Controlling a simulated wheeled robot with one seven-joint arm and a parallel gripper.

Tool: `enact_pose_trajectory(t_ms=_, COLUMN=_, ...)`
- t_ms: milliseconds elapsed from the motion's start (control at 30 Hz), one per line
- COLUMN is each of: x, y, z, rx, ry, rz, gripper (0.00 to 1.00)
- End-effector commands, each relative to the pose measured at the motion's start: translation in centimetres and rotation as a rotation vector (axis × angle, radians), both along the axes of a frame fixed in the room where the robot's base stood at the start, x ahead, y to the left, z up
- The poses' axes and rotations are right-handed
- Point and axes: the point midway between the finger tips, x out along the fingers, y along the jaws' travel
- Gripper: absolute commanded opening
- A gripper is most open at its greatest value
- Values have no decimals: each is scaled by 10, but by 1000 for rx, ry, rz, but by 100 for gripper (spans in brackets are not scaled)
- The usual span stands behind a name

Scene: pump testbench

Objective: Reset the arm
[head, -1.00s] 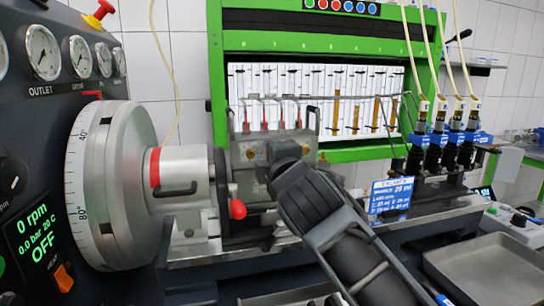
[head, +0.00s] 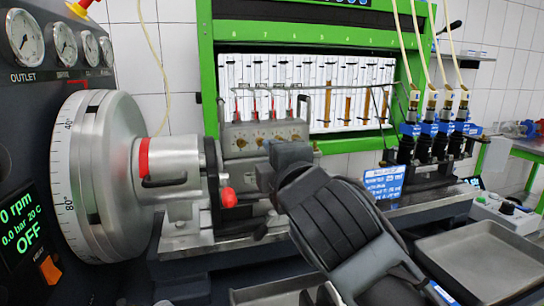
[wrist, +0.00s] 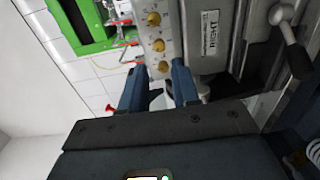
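My arm reaches in from the lower right of the head view, with my gripper (head: 285,155) in front of the pump (head: 262,137) with brass fittings on the bench. My own wrist partly hides the pump and its mount. In the wrist view, my gripper's two blue fingers (wrist: 163,90) stand apart, with a gap and nothing held between them. The pump's face with brass fittings (wrist: 158,45) lies beyond the fingers. I cannot tell how far the fingertips are from it.
A large graduated wheel (head: 95,175) and gauge panel (head: 22,130) reading 0 rpm and OFF stand left. A green frame (head: 208,80) with tubes rises behind. Injectors (head: 430,130), a blue sign (head: 383,187) and an empty grey tray (head: 485,262) are at right.

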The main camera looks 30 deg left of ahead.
Motion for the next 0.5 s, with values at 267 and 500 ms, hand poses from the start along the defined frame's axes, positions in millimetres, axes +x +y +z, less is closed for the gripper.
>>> enact_pose_trajectory(t_ms=267, x=0, y=0, z=0, rx=0, ry=0, rz=0, gripper=30)
enact_pose_trajectory(t_ms=500, x=-5, y=-6, z=-12, rx=55, ry=53, rz=0, gripper=30)
